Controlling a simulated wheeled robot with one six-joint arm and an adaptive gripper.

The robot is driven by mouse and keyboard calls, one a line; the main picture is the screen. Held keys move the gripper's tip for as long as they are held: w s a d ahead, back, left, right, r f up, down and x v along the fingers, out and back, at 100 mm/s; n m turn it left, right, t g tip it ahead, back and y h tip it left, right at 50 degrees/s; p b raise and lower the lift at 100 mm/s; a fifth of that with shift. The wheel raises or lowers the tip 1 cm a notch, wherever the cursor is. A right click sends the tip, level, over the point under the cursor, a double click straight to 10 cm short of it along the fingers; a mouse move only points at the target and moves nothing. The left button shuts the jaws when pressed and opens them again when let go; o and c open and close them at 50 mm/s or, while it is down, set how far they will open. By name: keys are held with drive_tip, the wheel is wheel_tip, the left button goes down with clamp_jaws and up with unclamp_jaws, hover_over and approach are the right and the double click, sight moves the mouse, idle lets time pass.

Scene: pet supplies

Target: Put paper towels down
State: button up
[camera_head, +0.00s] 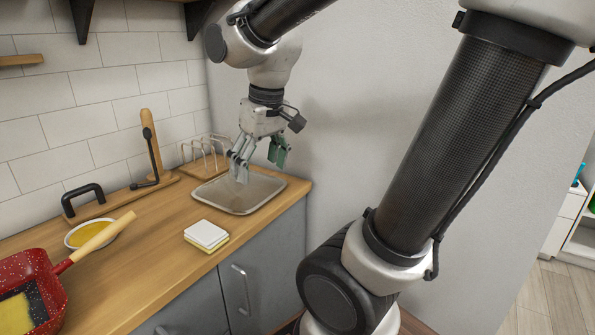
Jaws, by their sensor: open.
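No paper towel roll can be made out in the head view. A small white square pad with a yellowish lower layer (207,235) lies flat near the counter's front edge; I cannot tell if it is folded towels or a sponge. My gripper (259,166) points down over a shallow grey metal tray (262,199) at the counter's right end. Its fingers are apart, with nothing visible between them. I cannot tell how high the fingertips are above the tray. A wooden post with a black arm (148,145) stands empty on a wooden base by the wall.
A wire rack (205,155) stands behind the tray. A black handle (83,198) is at the back left. A yellow-filled bowl (88,233) and a red pan (35,291) are on the left. Bare counter (150,270) lies between pan and pad. A grey wall is at right.

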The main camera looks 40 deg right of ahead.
drive_tip(key=s+d+m+t, duration=0.1)
drive_tip(key=s+d, duration=0.3)
drive_tip(key=s, duration=0.4)
drive_tip(key=shift+s+d+r+t, duration=0.15)
drive_tip(key=shift+s+d+t, duration=0.15)
drive_tip(key=shift+t, duration=0.1)
idle(0.5)
